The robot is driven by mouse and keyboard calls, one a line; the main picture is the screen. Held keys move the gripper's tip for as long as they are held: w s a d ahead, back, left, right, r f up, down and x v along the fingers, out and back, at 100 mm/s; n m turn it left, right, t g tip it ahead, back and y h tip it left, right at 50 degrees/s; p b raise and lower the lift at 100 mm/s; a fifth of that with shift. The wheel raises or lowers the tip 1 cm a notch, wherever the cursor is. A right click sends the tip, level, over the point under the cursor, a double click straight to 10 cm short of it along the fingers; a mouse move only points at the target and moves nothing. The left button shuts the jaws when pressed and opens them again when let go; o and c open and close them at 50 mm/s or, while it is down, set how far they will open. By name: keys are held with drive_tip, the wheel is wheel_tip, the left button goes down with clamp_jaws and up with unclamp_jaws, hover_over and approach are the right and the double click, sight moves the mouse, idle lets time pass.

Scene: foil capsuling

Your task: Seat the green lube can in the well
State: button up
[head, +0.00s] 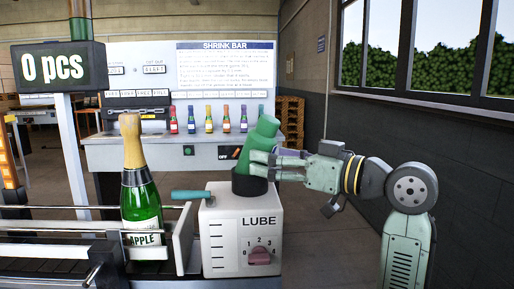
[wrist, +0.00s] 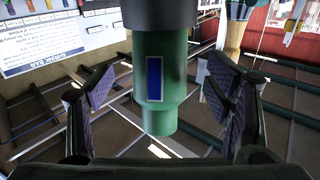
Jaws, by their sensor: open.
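The green lube can (head: 262,142) stands with its lower end in the black round well (head: 249,184) on top of the white LUBE box (head: 240,215). It leans a little to the right in the head view. In the wrist view the can (wrist: 160,65) appears upside down, with a blue label and the dark well rim (wrist: 163,12) above it. My gripper (head: 266,164) is at the can from the right. In the wrist view my gripper (wrist: 160,103) is open, with a pad on each side of the can and gaps between. How deep the can sits is hidden.
A champagne bottle (head: 141,190) with gold foil stands on the conveyor left of the box. A teal handle (head: 193,195) sticks out from the box's left side. Behind is the Shrink Bar bench (head: 150,152) with several small bottles. The right side has a wall and windows.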

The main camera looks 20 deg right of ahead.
drive_tip(key=x, duration=0.1)
drive_tip(key=p+x, duration=0.1)
drive_tip(key=x, duration=0.2)
drive_tip(key=shift+w+a+f+p, duration=0.15)
drive_tip(key=shift+w+f+p, duration=0.1)
drive_tip(key=shift+f+p, duration=0.05)
drive_tip(key=shift+c, duration=0.2)
drive_tip(key=c, duration=1.6)
clamp_jaws()
drive_tip(key=shift+r, duration=0.15)
